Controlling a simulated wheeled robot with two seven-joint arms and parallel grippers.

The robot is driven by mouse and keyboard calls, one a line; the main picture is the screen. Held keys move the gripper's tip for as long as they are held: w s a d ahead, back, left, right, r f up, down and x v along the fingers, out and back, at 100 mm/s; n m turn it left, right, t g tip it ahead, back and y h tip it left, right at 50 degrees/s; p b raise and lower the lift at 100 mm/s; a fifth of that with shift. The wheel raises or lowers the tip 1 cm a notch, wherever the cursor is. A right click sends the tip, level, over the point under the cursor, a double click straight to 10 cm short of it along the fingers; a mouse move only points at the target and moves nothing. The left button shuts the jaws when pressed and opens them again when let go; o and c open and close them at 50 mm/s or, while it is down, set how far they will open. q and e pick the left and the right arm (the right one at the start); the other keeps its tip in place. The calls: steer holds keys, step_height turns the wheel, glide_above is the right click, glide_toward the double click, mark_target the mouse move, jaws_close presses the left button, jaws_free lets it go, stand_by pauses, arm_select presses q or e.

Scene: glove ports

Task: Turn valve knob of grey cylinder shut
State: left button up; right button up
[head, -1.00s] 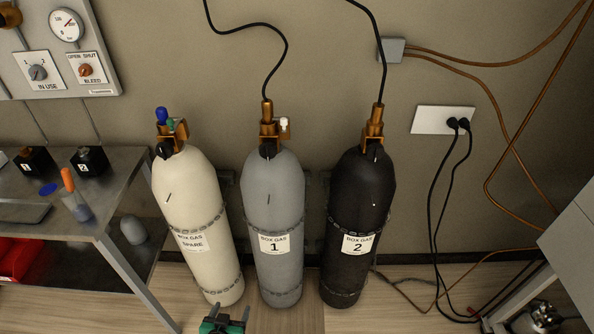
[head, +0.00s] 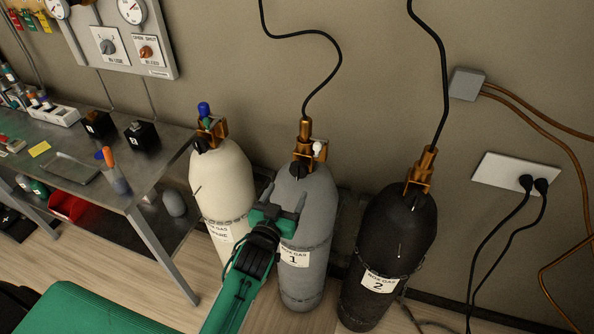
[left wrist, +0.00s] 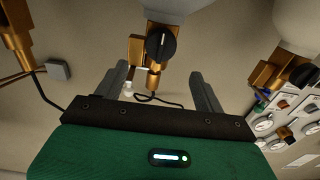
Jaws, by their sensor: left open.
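The grey cylinder (head: 318,215), labelled 1, stands between a cream cylinder and a black cylinder. Its black valve knob (head: 298,169) sits at the top, below the brass valve (head: 303,143). In the left wrist view the knob (left wrist: 161,43) shows face-on with a white mark, beyond and roughly between my fingertips. My left gripper (head: 284,200) is open and empty, in front of the grey cylinder's upper body and below the knob. It also shows in the left wrist view (left wrist: 160,76). The knob is not between the pads. My right gripper is not in view.
The cream cylinder (head: 222,185) stands close on the left, the black cylinder (head: 398,235) on the right. A black hose (head: 334,65) rises from the grey cylinder's valve. A metal bench (head: 150,165) is at the left, with a gauge panel (head: 125,45) above.

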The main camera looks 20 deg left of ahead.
mark_target(297, 173)
arm_select(q)
steer(key=w+p, duration=0.2)
steer(key=w, duration=0.4)
steer(key=shift+w+d, duration=0.1)
steer(key=shift+w, duration=0.9)
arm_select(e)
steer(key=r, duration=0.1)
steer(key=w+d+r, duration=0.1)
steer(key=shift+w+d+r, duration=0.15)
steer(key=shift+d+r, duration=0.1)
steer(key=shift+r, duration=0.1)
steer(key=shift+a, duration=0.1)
arm_select(q)
steer(key=c, duration=0.9)
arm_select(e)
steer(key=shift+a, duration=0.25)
